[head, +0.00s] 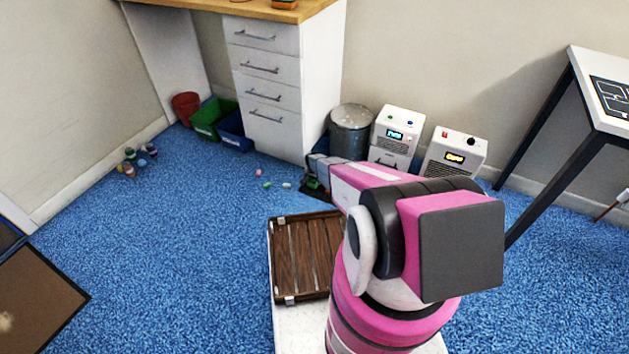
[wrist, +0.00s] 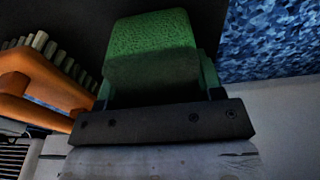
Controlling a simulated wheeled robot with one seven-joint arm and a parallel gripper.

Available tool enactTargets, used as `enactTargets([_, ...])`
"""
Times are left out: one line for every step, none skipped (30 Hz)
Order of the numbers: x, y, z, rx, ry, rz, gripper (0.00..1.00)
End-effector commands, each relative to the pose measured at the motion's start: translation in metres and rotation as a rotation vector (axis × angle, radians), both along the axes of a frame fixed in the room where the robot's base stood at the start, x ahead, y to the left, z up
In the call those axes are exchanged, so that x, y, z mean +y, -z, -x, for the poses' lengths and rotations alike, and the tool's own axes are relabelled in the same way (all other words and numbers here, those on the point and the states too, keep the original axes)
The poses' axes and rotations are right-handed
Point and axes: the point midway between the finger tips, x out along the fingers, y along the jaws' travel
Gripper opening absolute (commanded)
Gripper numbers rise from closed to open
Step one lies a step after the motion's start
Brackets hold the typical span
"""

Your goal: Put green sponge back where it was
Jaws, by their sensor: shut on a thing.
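The green sponge (wrist: 150,45) is between the fingers of my gripper (wrist: 158,85) in the wrist view, with its textured green face showing. My gripper is shut on it. A dark surface lies behind the sponge, and I cannot tell whether the sponge touches it. In the head view my gripper (head: 316,178) is low over the carpet in front of the drawer unit, largely hidden by my arm. Only a small bit of green shows there.
An orange-handled object (wrist: 35,85) with pale bristle-like rods is left of the sponge. A grey bin (head: 350,131) and white boxes (head: 398,130) stand behind my arm. Green (head: 210,116) and blue (head: 233,130) bins are by the drawers (head: 265,85).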

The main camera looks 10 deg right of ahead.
Motion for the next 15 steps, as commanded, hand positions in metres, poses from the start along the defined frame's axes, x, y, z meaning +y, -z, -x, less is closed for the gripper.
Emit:
enactTargets([0.0000, 0.0004, 0.0000, 0.000, 0.000, 0.000, 0.38])
enactTargets([0.0000, 0.0011, -0.0002, 0.000, 0.000, 0.000, 0.38])
enactTargets([0.0000, 0.0022, -0.0002, 0.000, 0.000, 0.000, 0.38])
enactTargets([0.0001, 0.0031, -0.0003, 0.000, 0.000, 0.000, 0.38])
enactTargets([0.0000, 0.0032, -0.0001, 0.000, 0.000, 0.000, 0.64])
enactTargets([0.0000, 0.0028, 0.0000, 0.000, 0.000, 0.000, 0.77])
enactTargets([0.0000, 0.0027, 0.0001, 0.000, 0.000, 0.000, 0.86])
enactTargets([0.0001, 0.0026, -0.0001, 0.000, 0.000, 0.000, 0.86])
enactTargets([0.0001, 0.0026, -0.0001, 0.000, 0.000, 0.000, 0.86])
enactTargets([0.0001, 0.0026, -0.0001, 0.000, 0.000, 0.000, 0.86])
enactTargets([0.0000, 0.0026, 0.0000, 0.000, 0.000, 0.000, 0.86])
enactTargets([0.0000, 0.0026, 0.0000, 0.000, 0.000, 0.000, 0.86])
enactTargets([0.0000, 0.0026, 0.0000, 0.000, 0.000, 0.000, 0.86])
enactTargets([0.0000, 0.0026, 0.0000, 0.000, 0.000, 0.000, 0.86])
enactTargets([0.0000, 0.0024, 0.0000, 0.000, 0.000, 0.000, 0.86])
